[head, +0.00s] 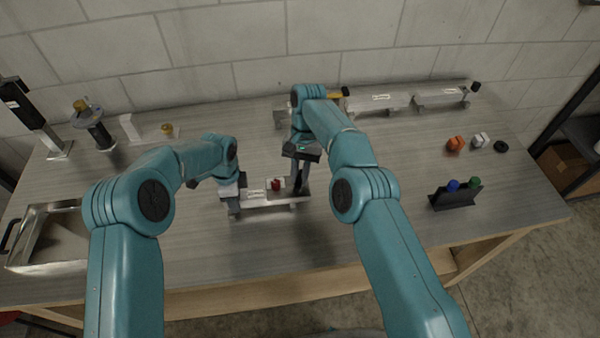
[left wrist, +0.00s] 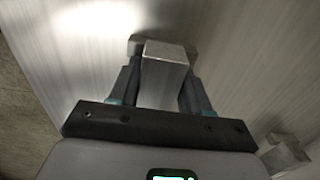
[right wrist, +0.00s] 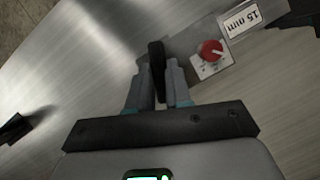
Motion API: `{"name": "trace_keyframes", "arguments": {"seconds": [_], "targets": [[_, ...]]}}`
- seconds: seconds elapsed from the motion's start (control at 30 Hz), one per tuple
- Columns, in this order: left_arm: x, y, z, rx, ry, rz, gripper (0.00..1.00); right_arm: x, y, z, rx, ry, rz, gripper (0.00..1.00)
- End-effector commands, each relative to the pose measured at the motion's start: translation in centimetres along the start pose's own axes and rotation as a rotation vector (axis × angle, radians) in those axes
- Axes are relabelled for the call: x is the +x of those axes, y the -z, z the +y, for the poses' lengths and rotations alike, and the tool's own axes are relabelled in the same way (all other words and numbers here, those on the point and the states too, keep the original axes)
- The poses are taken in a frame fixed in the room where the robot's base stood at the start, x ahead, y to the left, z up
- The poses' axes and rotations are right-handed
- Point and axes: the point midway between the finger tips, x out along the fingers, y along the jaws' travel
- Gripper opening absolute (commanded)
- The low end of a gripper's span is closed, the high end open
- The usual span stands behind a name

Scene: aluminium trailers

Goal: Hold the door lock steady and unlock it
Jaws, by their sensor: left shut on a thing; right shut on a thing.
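The door lock (head: 272,198) is a low silver bar on the bench in front of me, with a red knob (head: 276,184) on top. The right wrist view shows the red knob (right wrist: 210,50) on a white plate beside a "15 min" label (right wrist: 243,18). My left gripper (head: 233,205) is shut on the metal block at the lock's left end; the block (left wrist: 166,60) shows between its fingers in the left wrist view. My right gripper (head: 300,182) is shut on a thin dark lever (right wrist: 156,62) at the lock's right end. The fingers partly hide both ends.
Two similar silver units (head: 378,103) (head: 441,97) stand along the back. A metal tray (head: 50,240) is at the left. Small coloured knobs (head: 455,144) and a black holder (head: 455,197) are at the right. The bench front is clear.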

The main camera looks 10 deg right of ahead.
Motion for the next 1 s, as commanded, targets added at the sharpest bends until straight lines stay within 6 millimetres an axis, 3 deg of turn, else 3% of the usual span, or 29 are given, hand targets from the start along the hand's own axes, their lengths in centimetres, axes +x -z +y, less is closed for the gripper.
{"name": "trace_keyframes", "arguments": {"seconds": [0.07,0.1,0.17,0.73,1.0], "targets": [[-0.07,-0.05,-0.07,-0.003,0.002,0.0,0.08,-0.06,-0.03,0.03,0.001,-0.001,-0.001,0.0],[-0.07,-0.05,-0.07,-0.003,0.002,0.0,0.08,-0.06,-0.03,0.03,0.001,-0.001,-0.001,0.25],[-0.07,-0.04,-0.07,-0.003,0.002,0.0,0.08,-0.06,-0.02,0.03,0.001,0.0,0.0,0.45],[-0.11,0.01,-0.08,-0.002,0.002,0.001,0.08,-0.05,0.02,0.05,0.028,0.012,0.0,0.45],[-0.11,0.01,-0.08,-0.002,0.002,0.001,0.08,-0.11,-0.06,0.28,0.245,0.1,-0.001,0.45]]}}
